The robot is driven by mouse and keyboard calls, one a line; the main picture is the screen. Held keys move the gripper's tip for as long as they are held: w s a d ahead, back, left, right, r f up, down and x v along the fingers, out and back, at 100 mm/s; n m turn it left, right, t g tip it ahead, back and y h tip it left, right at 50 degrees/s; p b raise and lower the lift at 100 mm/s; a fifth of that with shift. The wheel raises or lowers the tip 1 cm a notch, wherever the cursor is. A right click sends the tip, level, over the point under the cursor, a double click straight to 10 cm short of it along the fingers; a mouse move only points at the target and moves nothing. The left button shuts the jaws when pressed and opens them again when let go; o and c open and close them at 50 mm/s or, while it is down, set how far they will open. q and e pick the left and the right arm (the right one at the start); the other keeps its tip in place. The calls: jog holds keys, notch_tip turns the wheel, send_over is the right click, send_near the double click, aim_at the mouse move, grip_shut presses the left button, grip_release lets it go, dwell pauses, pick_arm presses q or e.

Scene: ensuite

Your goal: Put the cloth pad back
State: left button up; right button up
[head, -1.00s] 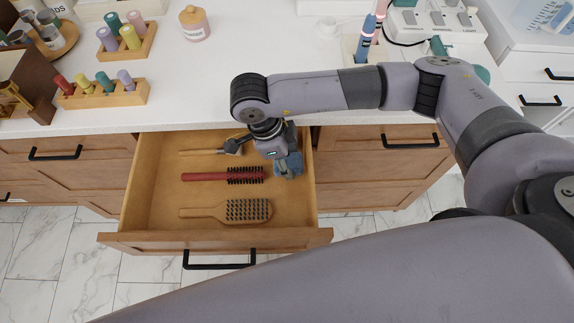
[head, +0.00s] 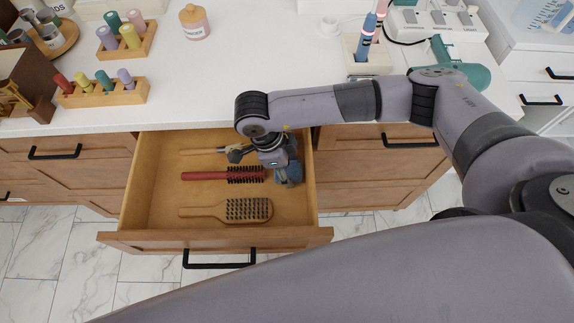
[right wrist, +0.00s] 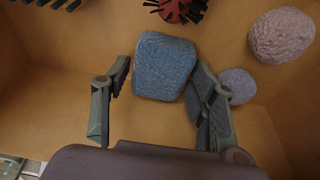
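The blue cloth pad (right wrist: 164,66) lies in the right wrist view between the two fingers of my right gripper (right wrist: 163,78). The fingers are apart, with a narrow gap on the pad's left side; the right finger overlaps or touches its edge. In the head view the right gripper (head: 268,162) is low inside the open drawer (head: 155,200), at its right end. A bit of blue shows beside it, mostly hidden by the gripper. I cannot tell whether the pad rests fully on the drawer floor. My left gripper is not in view.
A red round brush (head: 215,176) and a wooden paddle brush (head: 240,210) lie in the drawer. A pink rounded thing (right wrist: 283,35) and a smaller purple one (right wrist: 237,85) are close to the right finger. The drawer's left part is mostly free.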

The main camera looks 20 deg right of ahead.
jog(key=shift+r, duration=0.1)
jog(key=v, duration=1.2)
jog(key=shift+b, duration=0.4)
jog(key=shift+a, duration=0.1)
